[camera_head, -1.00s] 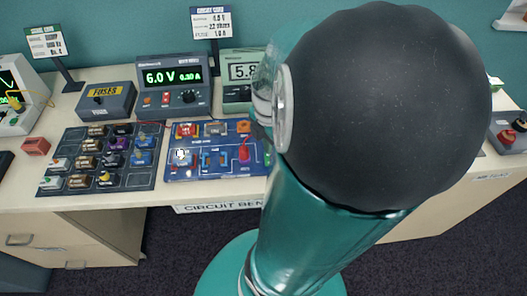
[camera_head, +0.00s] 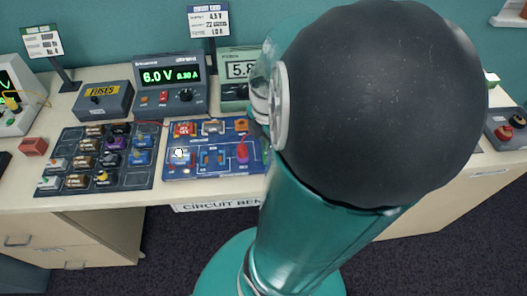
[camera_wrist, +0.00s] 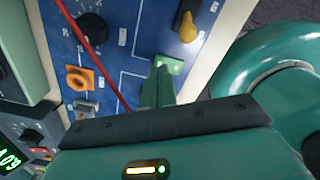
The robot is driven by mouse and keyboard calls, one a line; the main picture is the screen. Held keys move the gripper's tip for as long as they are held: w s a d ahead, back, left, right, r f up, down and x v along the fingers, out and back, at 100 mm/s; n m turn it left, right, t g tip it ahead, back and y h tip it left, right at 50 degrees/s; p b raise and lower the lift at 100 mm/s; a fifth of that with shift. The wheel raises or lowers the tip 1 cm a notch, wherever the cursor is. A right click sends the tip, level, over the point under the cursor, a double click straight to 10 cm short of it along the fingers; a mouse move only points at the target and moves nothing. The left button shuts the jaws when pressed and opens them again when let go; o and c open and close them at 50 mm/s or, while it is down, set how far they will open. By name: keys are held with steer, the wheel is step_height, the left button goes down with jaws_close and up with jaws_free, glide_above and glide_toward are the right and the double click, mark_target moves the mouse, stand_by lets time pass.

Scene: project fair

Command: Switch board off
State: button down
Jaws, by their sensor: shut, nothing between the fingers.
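The blue circuit board (camera_head: 203,172) lies on the bench in the head view, beside my arm, which covers its right end. In the wrist view the blue board (camera_wrist: 135,50) fills the upper middle. A yellow lever (camera_wrist: 188,28) in a dark slot stands near the board's edge there; I cannot tell its switch position. My gripper (camera_wrist: 158,82) is shut and empty, its green fingers over the board, below and left of the lever in the picture. I cannot tell whether they touch the board. In the head view my gripper is hidden behind my arm.
A power supply (camera_head: 170,82) reads 6.0 V behind the board, and a meter (camera_head: 236,62) stands right of it. A dark component tray (camera_head: 73,140) lies left of the board, behind it a fuse box (camera_head: 103,99). A red wire (camera_wrist: 98,60) crosses the board.

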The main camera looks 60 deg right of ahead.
steer(key=shift+f, duration=0.9)
stand_by(1.1)
steer(key=shift+r, duration=3.5)
steer(key=w+a+r+m+t, duration=0.2)
steer(key=a+r+m, duration=0.1)
steer(key=a, duration=0.5)
steer(key=w+a+r+m+t, duration=0.1)
steer(key=w+a+r+m, duration=0.1)
steer(key=a+m, duration=0.4)
steer(key=w+a+r+m+t, duration=0.2)
steer(key=a+r+m, duration=0.3)
steer(key=a, duration=0.6)
steer(key=shift+w+t, duration=0.3)
steer(key=shift+w, duration=0.15)
steer(key=shift+d, duration=0.15)
